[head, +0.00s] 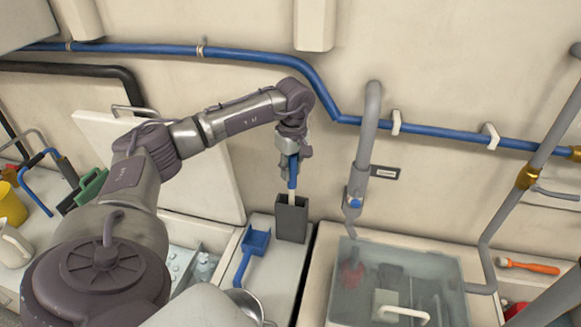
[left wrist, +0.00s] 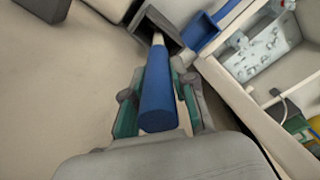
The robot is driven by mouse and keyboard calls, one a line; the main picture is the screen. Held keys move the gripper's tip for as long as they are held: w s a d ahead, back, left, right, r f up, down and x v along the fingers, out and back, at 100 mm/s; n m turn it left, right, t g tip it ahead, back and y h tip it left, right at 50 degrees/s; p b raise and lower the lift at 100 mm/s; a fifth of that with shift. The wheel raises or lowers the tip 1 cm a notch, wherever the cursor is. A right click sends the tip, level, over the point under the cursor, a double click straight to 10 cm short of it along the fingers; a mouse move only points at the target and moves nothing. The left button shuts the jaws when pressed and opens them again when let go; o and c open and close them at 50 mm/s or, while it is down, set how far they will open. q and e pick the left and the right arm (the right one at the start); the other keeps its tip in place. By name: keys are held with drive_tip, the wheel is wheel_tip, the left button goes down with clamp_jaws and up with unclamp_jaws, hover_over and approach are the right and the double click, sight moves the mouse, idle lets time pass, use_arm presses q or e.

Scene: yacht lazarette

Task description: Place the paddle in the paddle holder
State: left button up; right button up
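The paddle has a blue handle (head: 293,172) and a pale shaft that runs down into the mouth of the dark grey paddle holder (head: 291,222). In the left wrist view the blue handle (left wrist: 158,95) lies between the fingers, and its shaft enters the open holder (left wrist: 158,27) at the top. My left gripper (head: 288,165) is above the holder, its fingers close on both sides of the handle; it seems shut on it. The paddle's lower end is hidden inside the holder. My right gripper is not in view.
A blue scoop (head: 253,250) lies left of the holder. A clear-lidded bin (head: 445,262) is at the right. A grey pipe (head: 366,140) rises right of the holder, and a blue pipe (head: 250,55) runs along the wall. A white panel (head: 205,165) leans at the left.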

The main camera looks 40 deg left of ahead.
use_arm(q)
drive_tip(key=o, duration=0.4)
drive_tip(key=shift+o, duration=0.2)
drive_tip(key=shift+r, duration=0.55)
drive_tip(key=r, duration=0.3)
drive_tip(key=r+b, duration=0.1)
drive_tip(key=r, duration=0.3)
drive_tip(key=r+b, duration=0.1)
drive_tip(key=r, duration=0.2)
drive_tip(key=shift+d+r, duration=0.25)
drive_tip(key=shift+d, duration=0.05)
drive_tip(key=shift+r, duration=0.35)
